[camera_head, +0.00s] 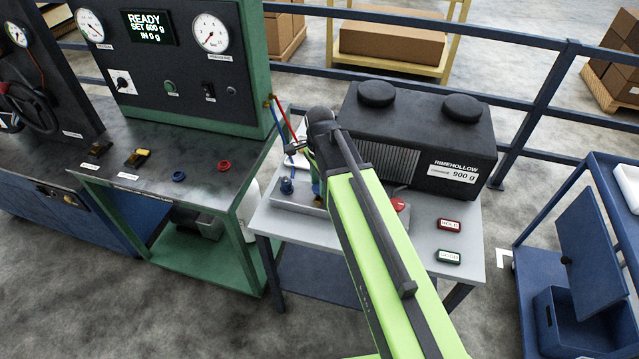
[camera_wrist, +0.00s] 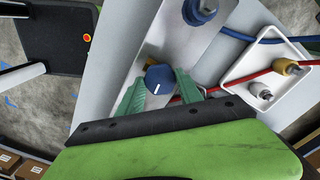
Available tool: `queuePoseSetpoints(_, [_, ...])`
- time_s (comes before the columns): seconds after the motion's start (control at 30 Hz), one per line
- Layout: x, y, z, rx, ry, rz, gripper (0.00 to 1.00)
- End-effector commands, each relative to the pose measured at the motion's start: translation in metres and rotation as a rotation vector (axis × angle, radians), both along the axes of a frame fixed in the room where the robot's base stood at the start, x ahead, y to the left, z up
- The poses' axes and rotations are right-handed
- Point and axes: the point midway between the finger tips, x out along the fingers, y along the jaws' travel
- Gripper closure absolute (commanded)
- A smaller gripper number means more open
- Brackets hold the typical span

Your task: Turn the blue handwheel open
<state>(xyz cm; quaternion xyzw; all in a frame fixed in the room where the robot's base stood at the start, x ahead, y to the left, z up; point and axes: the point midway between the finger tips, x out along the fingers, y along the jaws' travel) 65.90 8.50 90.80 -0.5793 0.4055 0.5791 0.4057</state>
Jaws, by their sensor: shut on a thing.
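The blue handwheel (camera_wrist: 160,78) is a small round knob with a white line on its top, on a pale metal tray (camera_wrist: 125,75) in the wrist view. My gripper (camera_wrist: 160,88) has its two green fingers on either side of the handwheel and is shut on it. The white line points roughly upward, a little to the right. In the head view my arm hides the handwheel and most of the fingers, above the tray on the grey table (camera_head: 430,205).
A second blue fitting (camera_head: 286,186) stands on the tray. A white dish (camera_wrist: 270,72) with hose fittings lies beside it, with red and blue hoses. A black RIMEHOLLOW unit (camera_head: 420,135) stands behind. A green-framed gauge panel (camera_head: 165,60) rises at left.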

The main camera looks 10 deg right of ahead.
Motion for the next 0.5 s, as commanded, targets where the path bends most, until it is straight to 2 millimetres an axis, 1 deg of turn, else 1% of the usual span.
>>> queuePoseSetpoints(0.5, [-0.001, -0.001, -0.0002, -0.001, 0.001, 0.46, 0.98])
